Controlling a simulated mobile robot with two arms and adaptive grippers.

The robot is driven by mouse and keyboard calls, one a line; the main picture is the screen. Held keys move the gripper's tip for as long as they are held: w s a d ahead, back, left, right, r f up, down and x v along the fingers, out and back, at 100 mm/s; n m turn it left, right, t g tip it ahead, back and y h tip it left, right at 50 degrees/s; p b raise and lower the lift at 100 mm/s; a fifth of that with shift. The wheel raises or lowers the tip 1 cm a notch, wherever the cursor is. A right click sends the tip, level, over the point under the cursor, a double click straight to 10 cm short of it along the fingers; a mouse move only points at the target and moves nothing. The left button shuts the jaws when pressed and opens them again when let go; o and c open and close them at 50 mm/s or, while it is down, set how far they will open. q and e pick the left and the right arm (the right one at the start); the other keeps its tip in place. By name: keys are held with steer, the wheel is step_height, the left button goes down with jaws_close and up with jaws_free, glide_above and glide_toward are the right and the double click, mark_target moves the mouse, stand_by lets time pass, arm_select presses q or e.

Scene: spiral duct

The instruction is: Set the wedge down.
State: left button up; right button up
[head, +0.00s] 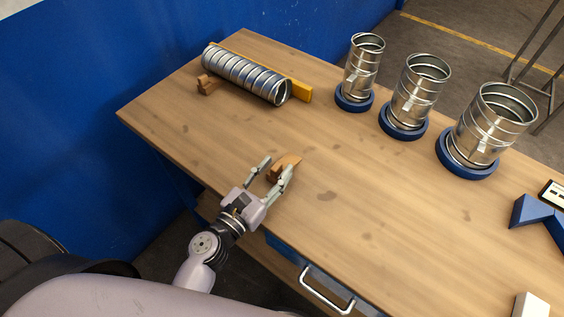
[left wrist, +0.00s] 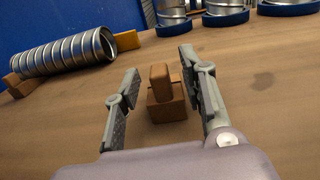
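A brown wooden wedge (head: 284,163) is near the front edge of the workbench (head: 370,215) and appears to rest on its top. My left gripper (head: 272,170) is open around it, one finger on each side. In the left wrist view the wedge (left wrist: 165,104) stands between the spread fingers, with a clear gap to the left finger and a narrower one to the right finger. My right gripper is in neither view.
A spiral duct (head: 245,74) lies at the back left between another wooden wedge (head: 208,85) and a yellow bar (head: 300,92). Three metal duct pieces stand in blue rings at the back right. Blue angled blocks (head: 530,211) lie at the right. The bench middle is clear.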

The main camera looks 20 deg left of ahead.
mark_target(285, 162)
arm_select(q)
steer(key=x, duration=0.2)
steer(key=shift+w, duration=0.3)
steer(key=shift+s, duration=0.1)
steer(key=shift+c, duration=0.5)
jaws_close()
